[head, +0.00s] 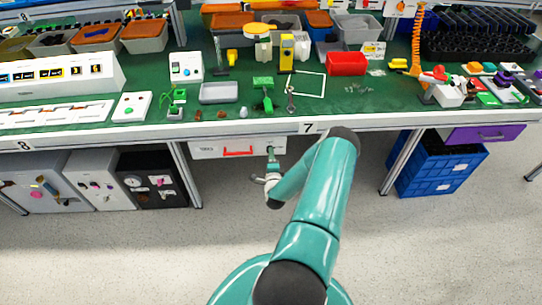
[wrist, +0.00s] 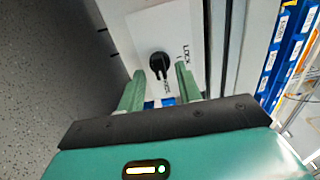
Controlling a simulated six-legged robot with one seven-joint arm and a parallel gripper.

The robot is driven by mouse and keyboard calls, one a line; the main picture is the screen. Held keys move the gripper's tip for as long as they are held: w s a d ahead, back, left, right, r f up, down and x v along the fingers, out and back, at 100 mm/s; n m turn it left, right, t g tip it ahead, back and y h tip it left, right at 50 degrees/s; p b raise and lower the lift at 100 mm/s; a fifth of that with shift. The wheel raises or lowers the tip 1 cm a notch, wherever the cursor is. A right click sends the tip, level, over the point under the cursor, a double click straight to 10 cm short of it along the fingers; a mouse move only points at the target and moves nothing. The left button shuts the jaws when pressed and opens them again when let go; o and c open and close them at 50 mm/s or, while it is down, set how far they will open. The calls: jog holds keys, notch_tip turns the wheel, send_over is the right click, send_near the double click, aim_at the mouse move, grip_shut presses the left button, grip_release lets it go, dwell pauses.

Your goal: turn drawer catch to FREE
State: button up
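The drawer catch is a black rotary knob (wrist: 159,64) on a white drawer front (wrist: 172,20) in the wrist view. The word LOCK is printed to its right; a smaller label below it is partly hidden and hard to read. The knob's narrow end points down towards that lower label. My gripper (wrist: 159,72) is open, with one green finger on each side of the knob's lower part. I cannot tell whether either finger touches it. In the head view my gripper (head: 271,152) is at the right part of the drawer front (head: 208,149), hiding the knob.
A red handle (head: 238,152) is on the same drawer, left of my gripper. The green-topped workbench (head: 330,112) overhangs it. A table leg (head: 400,163) and blue crates (head: 440,168) stand to the right, dark and white cabinets (head: 97,182) to the left. The floor in front is clear.

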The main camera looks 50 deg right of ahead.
jog(key=v, duration=1.3)
